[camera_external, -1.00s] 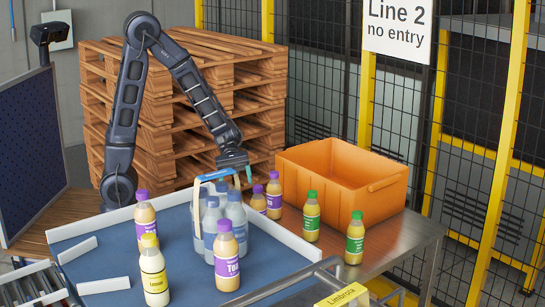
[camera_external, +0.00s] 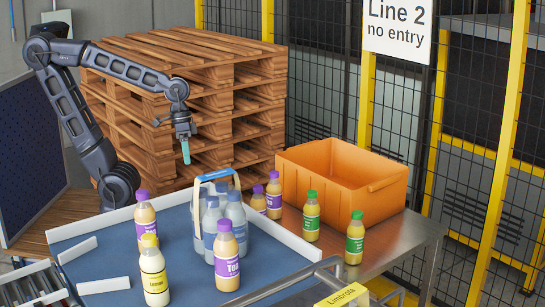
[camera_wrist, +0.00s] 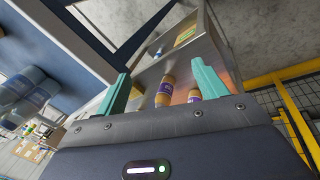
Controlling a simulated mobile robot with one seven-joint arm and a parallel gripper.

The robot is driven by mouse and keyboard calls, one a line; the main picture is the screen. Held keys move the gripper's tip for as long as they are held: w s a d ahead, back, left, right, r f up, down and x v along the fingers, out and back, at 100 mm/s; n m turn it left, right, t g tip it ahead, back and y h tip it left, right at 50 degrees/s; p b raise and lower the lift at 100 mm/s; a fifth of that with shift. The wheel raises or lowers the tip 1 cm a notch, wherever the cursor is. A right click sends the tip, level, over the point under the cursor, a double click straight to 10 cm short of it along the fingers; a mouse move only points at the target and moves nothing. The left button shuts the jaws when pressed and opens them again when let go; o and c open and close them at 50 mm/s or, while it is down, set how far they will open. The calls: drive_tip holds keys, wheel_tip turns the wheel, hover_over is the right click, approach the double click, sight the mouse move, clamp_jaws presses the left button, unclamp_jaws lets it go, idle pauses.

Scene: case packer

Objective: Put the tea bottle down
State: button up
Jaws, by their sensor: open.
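My gripper (camera_external: 185,152) is open and empty, raised in the air left of the orange crate and well above the bottles. Its teal fingers are spread apart in the wrist view (camera_wrist: 160,85). Two bottles with purple labels stand on the metal table left of the crate, a rear one (camera_external: 274,195) and a nearer one (camera_external: 259,201). Two purple-labelled bottles show between the fingers in the wrist view, at some distance: one (camera_wrist: 165,91) and another (camera_wrist: 194,95). Two green-capped bottles, one (camera_external: 312,217) and another (camera_external: 355,238), stand near the crate. I cannot tell which bottle is the tea.
The orange crate (camera_external: 382,203) stands on the metal table (camera_external: 405,240). Pallets (camera_external: 200,85) are stacked behind.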

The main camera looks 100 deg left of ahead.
sight(143, 225)
drive_tip(key=r+m+t+y, duration=0.1)
drive_tip(key=s+a+r+m+y, duration=0.1)
drive_tip(key=s+r+m+t, duration=0.1)
drive_tip(key=r, duration=0.1)
drive_tip(key=shift+s+a+r+m+t+y, duration=0.1)
drive_tip(key=shift+s+a+m+t+y, duration=0.2)
drive_tip(key=shift+a+y, duration=0.1)
drive_tip(key=shift+o, duration=0.4)
drive_tip(key=w+d+r+m+t, duration=0.1)
drive_tip(key=w+d+t, duration=0.1)
drive_tip(key=w, duration=0.4)
drive_tip(key=w+d+r+m+t, duration=0.2)
drive_tip(key=w+t, duration=0.1)
drive_tip(key=w, duration=0.3)
drive_tip(key=w+d+r+m+t+h, duration=0.1)
drive_tip(key=w+d+m+t+h, duration=0.2)
drive_tip(key=d, duration=0.8)
drive_tip(key=s+d+m+g+h, duration=0.25)
drive_tip(key=d+m+h, duration=0.35)
drive_tip(key=d, duration=0.7)
drive_tip(key=s+d+f+m+g+h, duration=0.3)
drive_tip(key=s+d+m+g+h, duration=0.1)
drive_tip(key=s+d+g, duration=0.55)
drive_tip(key=shift+t, duration=0.6)
drive_tip(key=shift+r+x, duration=0.15)
drive_tip(key=shift+x, duration=2.75)
drive_tip(key=shift+r+x, duration=0.2)
drive_tip(key=shift+x, duration=2.65)
drive_tip(key=shift+w+d, duration=0.1)
drive_tip(key=shift+d, duration=0.05)
